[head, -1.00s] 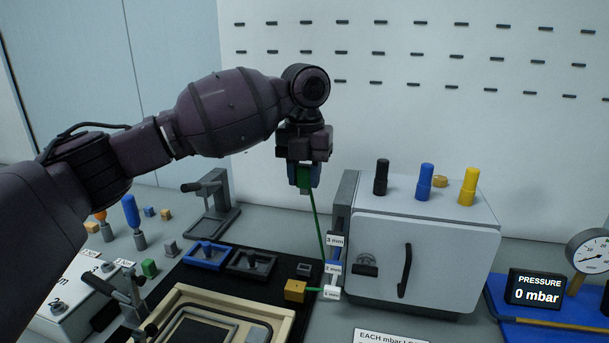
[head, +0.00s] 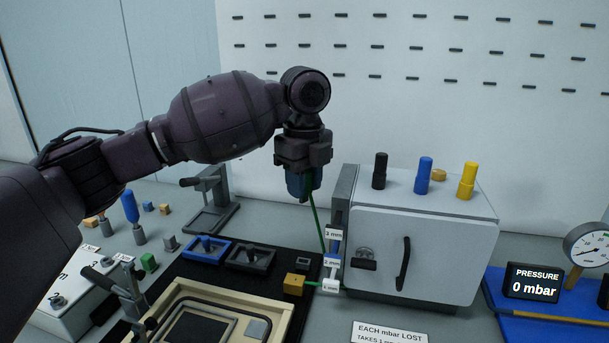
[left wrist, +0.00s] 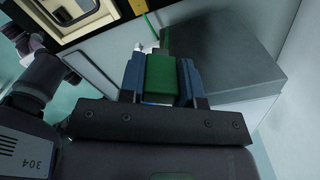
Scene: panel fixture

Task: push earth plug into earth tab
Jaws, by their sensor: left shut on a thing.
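My left gripper (head: 304,188) hangs point-down in the air, left of the grey cabinet (head: 418,245) and about level with its top. It is shut on the green earth plug (left wrist: 161,74), which shows between the blue fingers in the left wrist view. In the head view a blue finger hides the plug. A green wire (head: 316,222) runs from the gripper down to the cabinet's lower left side. A small pale tip shows just beyond the plug in the left wrist view. I cannot pick out the earth tab for certain. My right gripper is out of view.
Black, blue (head: 425,178) and yellow plugs stand on the cabinet. An orange block (head: 294,284) and labels sit by its left foot. Blue and dark trays (head: 206,250) lie on a black mat. A pressure display (head: 536,288) reads 0 mbar. Air around the gripper looks clear.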

